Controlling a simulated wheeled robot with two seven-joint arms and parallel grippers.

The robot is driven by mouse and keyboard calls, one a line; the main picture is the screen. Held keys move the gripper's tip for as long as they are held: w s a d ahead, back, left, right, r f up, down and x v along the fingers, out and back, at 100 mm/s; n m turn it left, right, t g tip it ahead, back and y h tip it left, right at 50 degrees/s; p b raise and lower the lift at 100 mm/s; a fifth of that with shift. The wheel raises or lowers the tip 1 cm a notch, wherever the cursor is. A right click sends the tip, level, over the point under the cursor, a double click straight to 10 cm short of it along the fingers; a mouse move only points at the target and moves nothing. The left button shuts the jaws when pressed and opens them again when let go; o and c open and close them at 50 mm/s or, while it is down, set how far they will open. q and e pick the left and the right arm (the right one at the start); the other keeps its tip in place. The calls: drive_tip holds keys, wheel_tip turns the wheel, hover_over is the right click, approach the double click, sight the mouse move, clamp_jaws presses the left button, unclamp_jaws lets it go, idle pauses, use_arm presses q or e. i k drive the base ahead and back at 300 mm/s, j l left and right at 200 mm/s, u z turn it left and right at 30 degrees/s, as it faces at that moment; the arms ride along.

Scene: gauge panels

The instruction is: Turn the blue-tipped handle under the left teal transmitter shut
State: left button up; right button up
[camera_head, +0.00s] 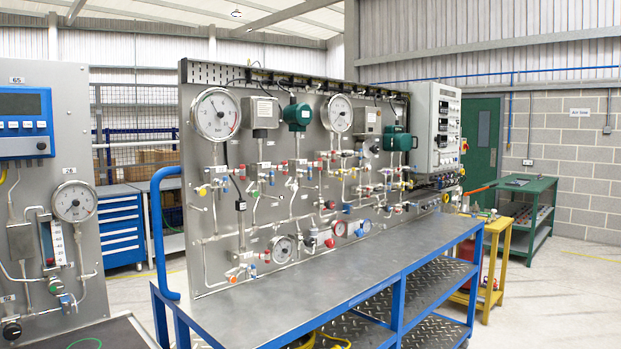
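The left teal transmitter (297,115) is mounted high on the grey gauge panel (275,213), between a grey transmitter and a round white gauge. Below it, thin pipes run down to a manifold (299,166) with small red and blue tipped handles. They are too small here to tell the angle of the blue-tipped handle. A second teal transmitter (399,141) sits farther right on the same panel. Neither of my grippers is in view.
A blue-framed workbench (350,283) with a bare metal top runs along the panel's front. Another panel (60,170) stands close at the left. A grey control box (436,125) is at the panel's right end. Open floor lies at the right.

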sight(308, 173)
drive_tip(key=i+l, duration=0.25)
drive_tip(key=l, duration=0.2)
drive_tip(key=i+l, duration=0.25)
drive_tip(key=l, duration=0.15)
drive_tip(key=i+l+u, duration=0.1)
drive_tip(key=i+l, duration=0.15)
drive_tip(key=l, duration=0.2)
drive_tip(key=i+l, duration=0.25)
drive_tip(key=l, duration=0.2)
drive_tip(key=i+l, duration=0.25)
drive_tip(key=l, duration=0.2)
drive_tip(key=i+l+u, duration=0.1)
drive_tip(key=i+l, duration=0.15)
drive_tip(key=l, duration=0.2)
drive_tip(key=i+l, duration=0.2)
drive_tip(key=l, duration=0.25)
drive_tip(key=i+l, duration=0.25)
drive_tip(key=l, duration=0.2)
drive_tip(key=u, duration=0.05)
